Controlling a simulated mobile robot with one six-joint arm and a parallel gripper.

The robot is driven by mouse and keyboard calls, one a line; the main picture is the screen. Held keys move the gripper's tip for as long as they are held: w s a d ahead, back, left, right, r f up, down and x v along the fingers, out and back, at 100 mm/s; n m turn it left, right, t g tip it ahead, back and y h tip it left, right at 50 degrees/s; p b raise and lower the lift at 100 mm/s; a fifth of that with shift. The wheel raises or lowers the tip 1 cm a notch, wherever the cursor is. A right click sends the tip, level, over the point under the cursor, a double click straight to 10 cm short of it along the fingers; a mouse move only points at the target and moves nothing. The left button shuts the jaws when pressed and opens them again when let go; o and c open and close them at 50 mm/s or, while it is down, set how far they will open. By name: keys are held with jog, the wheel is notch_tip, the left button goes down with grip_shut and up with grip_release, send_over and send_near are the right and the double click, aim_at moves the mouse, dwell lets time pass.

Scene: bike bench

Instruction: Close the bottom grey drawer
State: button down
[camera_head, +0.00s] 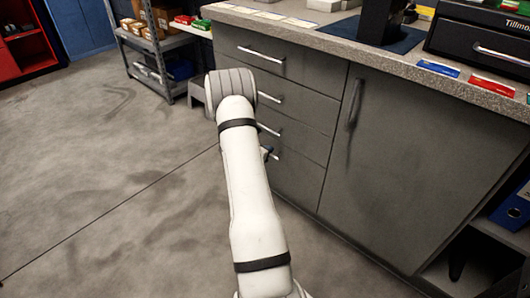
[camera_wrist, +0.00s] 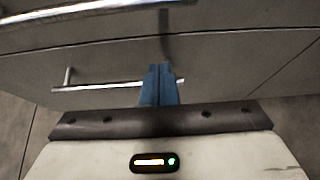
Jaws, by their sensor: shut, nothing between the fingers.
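The bottom grey drawer (camera_head: 297,178) is the lowest front in the left stack of the grey cabinet. It looks about level with the fronts above, though my arm covers part of it, so a small gap cannot be ruled out. In the wrist view, a grey drawer front (camera_wrist: 215,65) with a silver bar handle (camera_wrist: 110,87) lies ahead of my gripper (camera_wrist: 159,68). Its blue fingers are shut together and empty, overlapping the handle's right part in the picture. Whether they touch the front cannot be told. In the head view my gripper (camera_head: 268,151) is mostly hidden behind my arm.
Another bar handle (camera_wrist: 90,11) crosses the top left of the wrist view, close by. A cabinet door (camera_head: 415,165) stands right of the drawers under the worktop (camera_head: 345,47). A metal shelf (camera_head: 150,50) stands behind left. The floor (camera_head: 100,180) at left is clear.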

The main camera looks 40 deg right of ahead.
jog(key=a+f+p+v, duration=0.1)
jog(key=p+v, duration=0.1)
jog(key=v, duration=1.1)
jog(key=shift+a+f+p, duration=0.2)
jog(key=shift+f+p, duration=0.05)
jog(key=shift+p, duration=0.15)
